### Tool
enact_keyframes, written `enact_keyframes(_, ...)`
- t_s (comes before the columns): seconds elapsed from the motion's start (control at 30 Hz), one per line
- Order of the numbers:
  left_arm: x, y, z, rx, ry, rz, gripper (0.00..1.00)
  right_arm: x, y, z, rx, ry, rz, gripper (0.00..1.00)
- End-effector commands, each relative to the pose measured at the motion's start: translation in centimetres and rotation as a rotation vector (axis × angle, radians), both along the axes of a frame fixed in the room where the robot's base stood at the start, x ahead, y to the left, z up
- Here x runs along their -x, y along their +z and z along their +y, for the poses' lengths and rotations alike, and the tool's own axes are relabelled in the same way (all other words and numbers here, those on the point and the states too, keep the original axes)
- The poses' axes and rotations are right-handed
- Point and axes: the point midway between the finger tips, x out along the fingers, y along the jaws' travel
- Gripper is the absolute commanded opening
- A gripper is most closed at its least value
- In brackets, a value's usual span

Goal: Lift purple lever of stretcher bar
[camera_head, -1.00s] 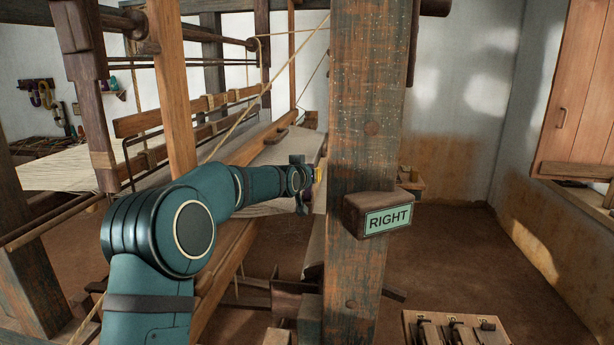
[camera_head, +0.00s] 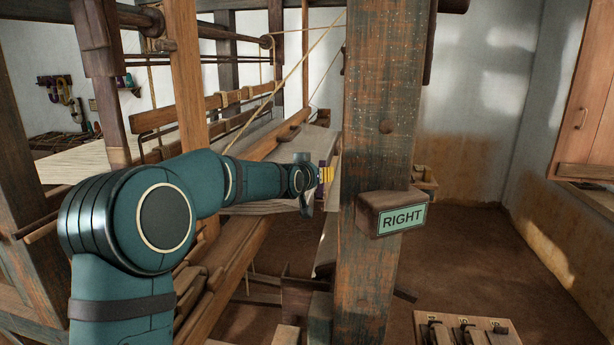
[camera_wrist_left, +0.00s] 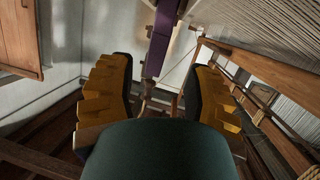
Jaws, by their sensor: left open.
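The purple lever (camera_wrist_left: 160,42) shows in the left wrist view at top centre, hanging down between the fingers as a flat strip. Its lower part narrows into a dark piece. My left gripper (camera_wrist_left: 158,92) is open, with one yellow-padded finger on each side of the lever's line. I cannot tell whether either finger touches it. In the head view my left gripper (camera_head: 326,175) is at the cloth's edge, just left of the thick post. A little purple shows beside its yellow pad. The stretcher bar is not clear. My right gripper is out of view.
The thick wooden post (camera_head: 378,130) stands close to the right of my left gripper, with a RIGHT sign block (camera_head: 395,214) on it. Cloth (camera_head: 285,155) and loom beams lie behind my arm. A wooden board with tools (camera_head: 455,325) is at bottom right.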

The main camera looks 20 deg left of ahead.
Motion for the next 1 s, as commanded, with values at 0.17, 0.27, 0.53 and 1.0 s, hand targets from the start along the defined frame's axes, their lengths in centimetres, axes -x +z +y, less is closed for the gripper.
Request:
enact_keyframes(0.17, 3.3, 1.1, -0.3, 0.0, -0.002, -0.002, 0.51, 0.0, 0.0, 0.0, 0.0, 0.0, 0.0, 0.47)
enact_keyframes(0.27, 4.7, 1.4, -0.3, 0.0, -0.002, -0.003, 0.51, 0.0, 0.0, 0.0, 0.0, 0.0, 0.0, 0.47)
enact_keyframes(0.53, 6.2, 1.7, -0.3, -0.001, -0.001, 0.0, 0.51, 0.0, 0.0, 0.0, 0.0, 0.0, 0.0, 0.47)
enact_keyframes(1.0, 7.3, 2.7, 0.7, -0.111, -0.027, 0.012, 0.0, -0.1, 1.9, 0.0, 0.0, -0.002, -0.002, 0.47)
